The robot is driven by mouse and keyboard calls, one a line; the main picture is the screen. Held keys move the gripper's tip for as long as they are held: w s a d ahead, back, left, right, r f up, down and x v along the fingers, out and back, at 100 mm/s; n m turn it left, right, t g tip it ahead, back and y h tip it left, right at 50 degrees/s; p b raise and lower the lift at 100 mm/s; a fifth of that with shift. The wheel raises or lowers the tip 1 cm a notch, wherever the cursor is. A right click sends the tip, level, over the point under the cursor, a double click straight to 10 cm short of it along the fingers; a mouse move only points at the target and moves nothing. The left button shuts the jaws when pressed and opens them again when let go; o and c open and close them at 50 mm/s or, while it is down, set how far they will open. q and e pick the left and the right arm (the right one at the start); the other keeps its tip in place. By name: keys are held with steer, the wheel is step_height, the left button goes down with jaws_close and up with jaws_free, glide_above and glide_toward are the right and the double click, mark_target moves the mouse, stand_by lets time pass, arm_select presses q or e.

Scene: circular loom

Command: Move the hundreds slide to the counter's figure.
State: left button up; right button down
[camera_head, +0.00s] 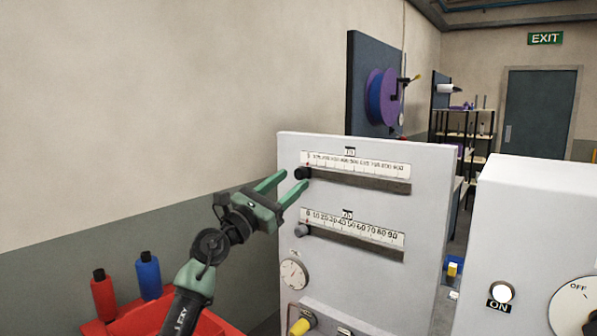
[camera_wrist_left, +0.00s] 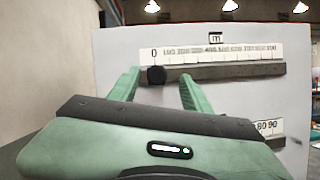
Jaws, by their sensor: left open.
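A grey knob (camera_head: 301,230) sits at the left end of the lower slot, near 0 on the 10 to 90 scale (camera_head: 352,227). No counter's figure is readable. My right gripper is out of view.
The slides are on a light grey panel (camera_head: 288,208) with a dial (camera_head: 294,273) and a yellow knob (camera_head: 301,326) below. A second cabinet (camera_head: 530,220) with an ON button stands at right.

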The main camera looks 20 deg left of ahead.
mark_target(297, 176)
arm_select(q)
steer(key=x, duration=0.2)
steer(key=shift+w, duration=0.4)
steer(key=shift+w+p, duration=0.3)
steer(key=shift+w, duration=0.15)
steer(key=shift+d+r, duration=0.1)
steer(key=shift+d, duration=0.05)
steer(key=shift+s, duration=0.1)
steer(key=shift+c, duration=0.2)
jaws_close()
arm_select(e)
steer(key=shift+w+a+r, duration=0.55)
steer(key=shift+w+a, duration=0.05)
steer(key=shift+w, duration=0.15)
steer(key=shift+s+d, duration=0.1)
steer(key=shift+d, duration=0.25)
